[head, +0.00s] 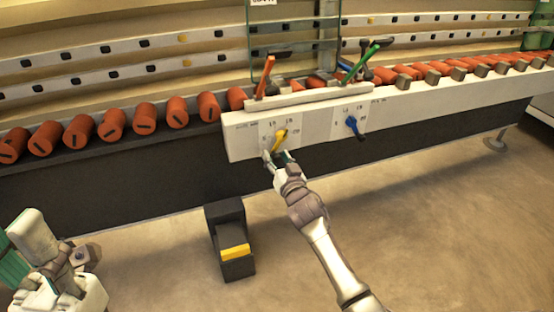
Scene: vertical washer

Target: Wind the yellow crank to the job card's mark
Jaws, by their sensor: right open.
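The yellow crank (280,138) sits on the left dial of the white control panel (240,143). It slants up to the right, and small printed marks surround it, too small to read surely. My right gripper (278,155) is open, just below the crank, with its fingertips close to the crank's lower end. I cannot tell whether they touch it. A white card (263,2) with dark print is cut off by the top edge; I cannot read it or tell whether it is the job card. Parts of my left arm show at bottom left, but its gripper is not discernible.
A blue crank (352,127) sits on the right dial. An orange lever (265,77) and a green lever (361,61) rise from the panel's top. Orange cylinders (113,124) line the conveyor behind. A black pedal (232,262) with a yellow strip stands on the floor.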

